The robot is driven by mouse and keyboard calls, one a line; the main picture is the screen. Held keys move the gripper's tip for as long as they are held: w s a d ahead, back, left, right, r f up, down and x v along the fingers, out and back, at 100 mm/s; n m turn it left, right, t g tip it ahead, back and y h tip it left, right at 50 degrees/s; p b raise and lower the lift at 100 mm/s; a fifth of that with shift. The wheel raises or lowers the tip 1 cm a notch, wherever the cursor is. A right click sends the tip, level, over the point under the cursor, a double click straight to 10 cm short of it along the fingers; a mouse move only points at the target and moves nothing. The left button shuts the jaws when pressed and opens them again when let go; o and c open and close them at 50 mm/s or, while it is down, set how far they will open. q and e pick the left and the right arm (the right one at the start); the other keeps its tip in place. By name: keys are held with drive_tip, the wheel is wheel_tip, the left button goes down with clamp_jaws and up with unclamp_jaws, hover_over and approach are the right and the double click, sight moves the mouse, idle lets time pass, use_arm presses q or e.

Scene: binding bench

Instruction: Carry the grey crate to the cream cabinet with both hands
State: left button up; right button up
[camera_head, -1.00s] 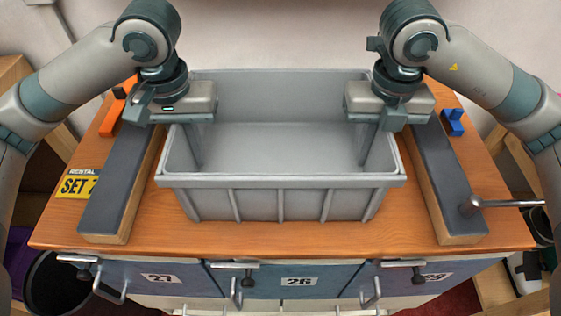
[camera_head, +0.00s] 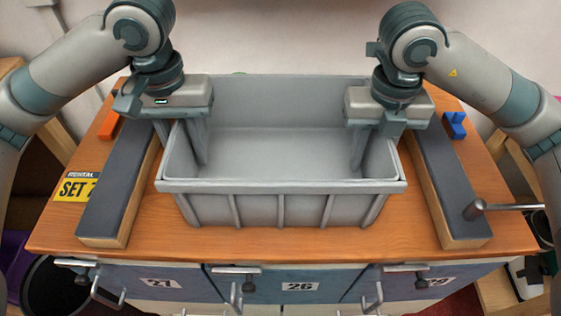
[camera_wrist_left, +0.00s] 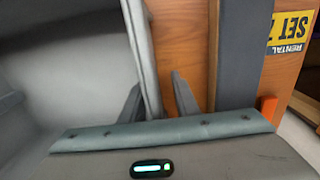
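The grey crate (camera_head: 281,207) stands upright and empty on the wooden bench, between two dark-topped rails. My left gripper (camera_head: 183,143) is over its left wall, one finger inside and one outside. In the left wrist view the crate's wall (camera_wrist_left: 142,55) runs between the spread fingers of the left gripper (camera_wrist_left: 158,98), with a gap on the outer side. My right gripper (camera_head: 377,143) is over the right wall. Its inner finger hangs inside the crate, apart from the wall; its outer finger is mostly hidden. I cannot make out the cream cabinet in these views.
A left rail (camera_head: 119,190) and a right rail (camera_head: 440,180) flank the crate. A metal rod (camera_head: 505,207) sticks out at right. A blue piece (camera_head: 454,124) and an orange piece (camera_head: 110,125) lie behind. Numbered blue doors (camera_head: 285,284) with handles are below the bench top.

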sight(179, 125)
use_arm(q)
drive_tip(key=shift+a+r, duration=0.2)
drive_tip(key=shift+r, duration=1.15)
drive_tip(key=shift+a+r, duration=0.15)
drive_tip(key=shift+r, duration=1.2)
use_arm(e)
drive_tip(key=shift+d+f, duration=0.1)
drive_tip(key=shift+f, duration=0.15)
drive_tip(key=shift+r, duration=0.2)
use_arm(q)
drive_tip(key=shift+d, duration=0.2)
use_arm(e)
drive_tip(key=shift+d+r, duration=0.15)
drive_tip(key=shift+r, duration=0.35)
use_arm(q)
drive_tip(key=shift+s+d+r, duration=0.1)
drive_tip(key=shift+d+r, duration=0.1)
drive_tip(key=shift+d, duration=0.35)
use_arm(e)
drive_tip(key=r, duration=0.3)
drive_tip(key=shift+s+d, duration=0.15)
drive_tip(key=shift+d, duration=0.15)
use_arm(q)
drive_tip(key=shift+a, duration=0.35)
use_arm(e)
drive_tip(key=r, duration=0.2)
drive_tip(key=a+r, duration=0.1)
drive_tip(key=r, duration=0.1)
drive_tip(key=shift+a, duration=0.1)
